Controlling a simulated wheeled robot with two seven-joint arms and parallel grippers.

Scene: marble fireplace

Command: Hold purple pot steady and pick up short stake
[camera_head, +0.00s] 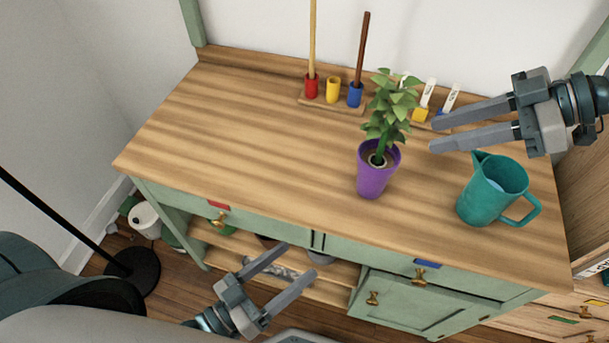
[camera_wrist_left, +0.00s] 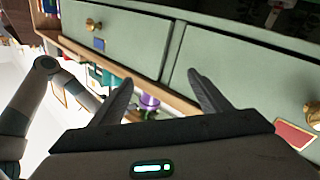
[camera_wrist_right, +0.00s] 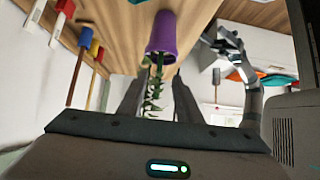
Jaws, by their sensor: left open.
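The purple pot (camera_head: 372,182) stands upright on the tabletop, holding a leafy green plant (camera_head: 392,108); the right wrist view also shows the pot (camera_wrist_right: 163,33). A brown stake (camera_head: 362,45) stands in a blue cup (camera_head: 355,95) at the back. A tan stake (camera_head: 312,40) stands in a red cup (camera_head: 311,86) and runs past the top edge; the brown one looks shorter. My right gripper (camera_head: 433,133) is open and empty, right of the plant, fingers pointing toward it. My left gripper (camera_head: 298,263) is open and empty, low in front of the bench drawers.
A teal pitcher (camera_head: 492,195) stands right of the pot, below my right gripper. A yellow cup (camera_head: 333,91) shows no stake, between the red and blue cups. White labels (camera_head: 428,92) stand behind the plant. The tabletop's left part is clear.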

